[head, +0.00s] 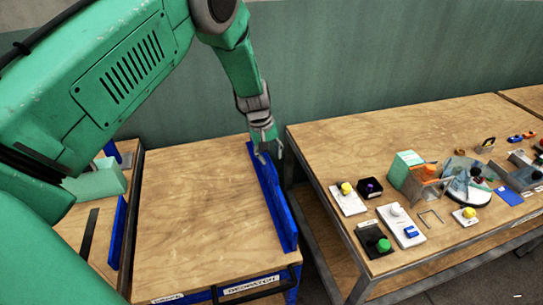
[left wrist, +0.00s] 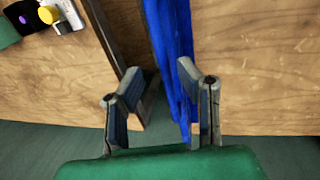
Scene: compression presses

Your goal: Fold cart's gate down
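The cart has a bare wooden top (head: 190,215) with a label and dark handle at its front. Its blue gate (head: 274,205) stands upright along the right edge. My left gripper (head: 266,153) is at the gate's far end. In the left wrist view, the left gripper (left wrist: 160,70) is open, its two fingers apart. The blue gate (left wrist: 170,50) runs between them, close to the right finger, which partly covers it. I cannot tell whether that finger touches it. My right gripper is not in view.
A wooden table (head: 350,140) with a metal frame stands just right of the cart, across a narrow gap. It holds several button boxes and a green-and-clear device (head: 408,170). A green wall (head: 340,60) is behind. Another blue panel (head: 117,232) stands at the left.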

